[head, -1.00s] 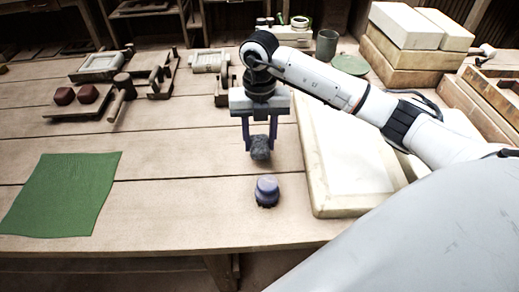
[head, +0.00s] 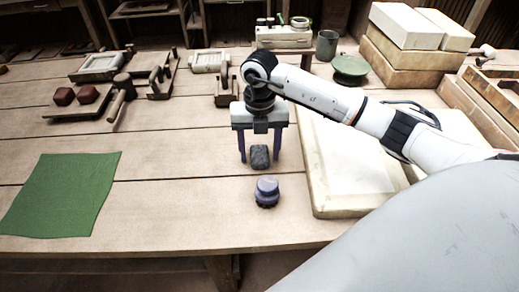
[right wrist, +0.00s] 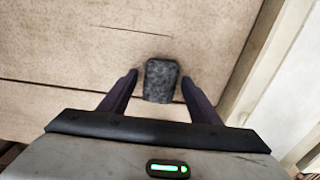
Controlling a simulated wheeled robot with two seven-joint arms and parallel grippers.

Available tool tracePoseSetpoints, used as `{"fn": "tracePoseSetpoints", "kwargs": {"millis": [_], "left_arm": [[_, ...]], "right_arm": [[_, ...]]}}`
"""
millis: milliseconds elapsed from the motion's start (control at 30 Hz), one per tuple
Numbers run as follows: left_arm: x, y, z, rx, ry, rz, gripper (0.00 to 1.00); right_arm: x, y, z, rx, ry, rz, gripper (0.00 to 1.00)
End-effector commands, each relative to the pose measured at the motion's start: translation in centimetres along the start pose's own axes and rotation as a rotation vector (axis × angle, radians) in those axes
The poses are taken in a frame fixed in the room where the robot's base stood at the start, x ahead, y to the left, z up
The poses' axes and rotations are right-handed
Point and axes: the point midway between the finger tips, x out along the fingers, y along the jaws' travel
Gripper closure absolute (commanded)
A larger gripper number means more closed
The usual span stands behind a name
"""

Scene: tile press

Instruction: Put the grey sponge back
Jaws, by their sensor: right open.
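The grey sponge (head: 260,157) lies on the wooden table, just behind a small purple round-topped object. It also shows in the right wrist view (right wrist: 161,80), between and slightly beyond the fingertips. My right gripper (head: 260,162) is open, its two purple fingers spread on either side of the sponge with a gap at each side. In the right wrist view the open gripper (right wrist: 160,85) points down at the table. My left gripper is in neither view.
The purple object (head: 267,192) stands close in front of the sponge. A pale slab (head: 340,165) lies to the right, partly under my arm. A green sheet (head: 62,193) lies at left. A green round item (head: 350,68) and a grey cup (head: 326,45) stand behind.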

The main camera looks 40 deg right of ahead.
Motion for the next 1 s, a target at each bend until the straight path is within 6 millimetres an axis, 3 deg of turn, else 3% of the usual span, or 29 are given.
{"fn": "tracePoseSetpoints", "kwargs": {"millis": [167, 500, 700, 1000], "left_arm": [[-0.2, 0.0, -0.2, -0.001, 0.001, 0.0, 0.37], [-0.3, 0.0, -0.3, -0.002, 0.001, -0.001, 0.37], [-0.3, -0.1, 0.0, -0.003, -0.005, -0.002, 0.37], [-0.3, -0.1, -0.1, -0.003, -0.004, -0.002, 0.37]], "right_arm": [[-1.0, 0.0, 0.1, 0.0, -0.002, 0.001, 0.43], [-7.9, 0.0, 0.1, -0.001, -0.005, 0.002, 0.43], [-11.1, 0.0, 0.1, 0.0, -0.002, 0.001, 0.43], [-12.4, 0.0, 0.0, 0.0, 0.001, -0.001, 0.43]]}}
